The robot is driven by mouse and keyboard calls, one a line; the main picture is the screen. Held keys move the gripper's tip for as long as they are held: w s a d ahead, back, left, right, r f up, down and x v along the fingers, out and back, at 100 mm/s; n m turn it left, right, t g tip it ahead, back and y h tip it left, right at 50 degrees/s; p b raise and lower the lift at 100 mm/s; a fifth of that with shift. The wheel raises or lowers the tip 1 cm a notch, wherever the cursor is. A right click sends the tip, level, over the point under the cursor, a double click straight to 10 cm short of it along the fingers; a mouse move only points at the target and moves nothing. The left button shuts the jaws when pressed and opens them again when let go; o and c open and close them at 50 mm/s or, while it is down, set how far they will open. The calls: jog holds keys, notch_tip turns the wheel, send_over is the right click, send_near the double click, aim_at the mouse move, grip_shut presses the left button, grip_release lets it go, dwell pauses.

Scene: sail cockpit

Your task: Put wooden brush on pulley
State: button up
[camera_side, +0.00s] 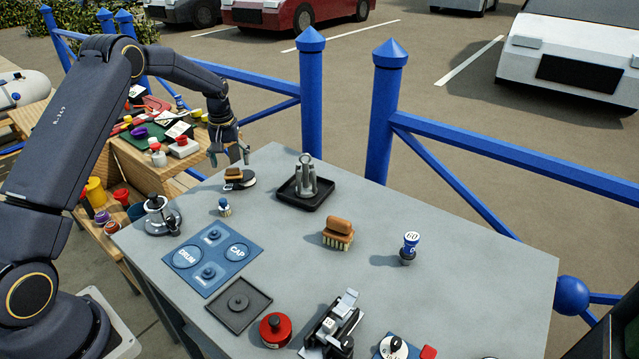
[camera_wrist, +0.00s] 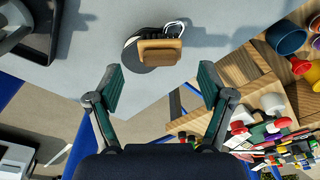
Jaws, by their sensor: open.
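A small brown wooden brush (camera_side: 233,174) is at the table's far left edge, against a dark round pulley (camera_side: 249,183). In the wrist view the brush (camera_wrist: 160,53) overlaps the pulley, whose black-and-white body and metal loop (camera_wrist: 174,28) show behind it; the brush appears to rest on it. My gripper (camera_side: 240,155) is open and empty, above and beyond the two at the table edge. In the wrist view its fingers (camera_wrist: 160,88) are wide apart, with the brush and pulley ahead of them, untouched.
A second brown brush with pale bristles (camera_side: 338,238) stands mid-table. Blue railing posts (camera_side: 311,100) stand behind the table. A cluttered wooden bench (camera_side: 135,160) is left.

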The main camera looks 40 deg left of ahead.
aim_at(233, 177)
notch_tip(233, 177, up, 8)
jog(key=s+d+r+m+t, duration=0.2)
jog(key=s+d+r+m, duration=0.2)
jog(key=s+d+r, duration=1)
jog(key=s+d+m+t, duration=0.1)
jog(key=s+d, duration=0.3)
jog(key=s, duration=0.4)
jog(key=s+d+f+m+t+h, duration=0.1)
jog(key=s+d+m, duration=0.3)
jog(key=s, duration=0.4)
jog(key=shift+s+d+t, duration=0.3)
jog(key=shift+s+d, duration=0.05)
jog(key=shift+d, duration=0.25)
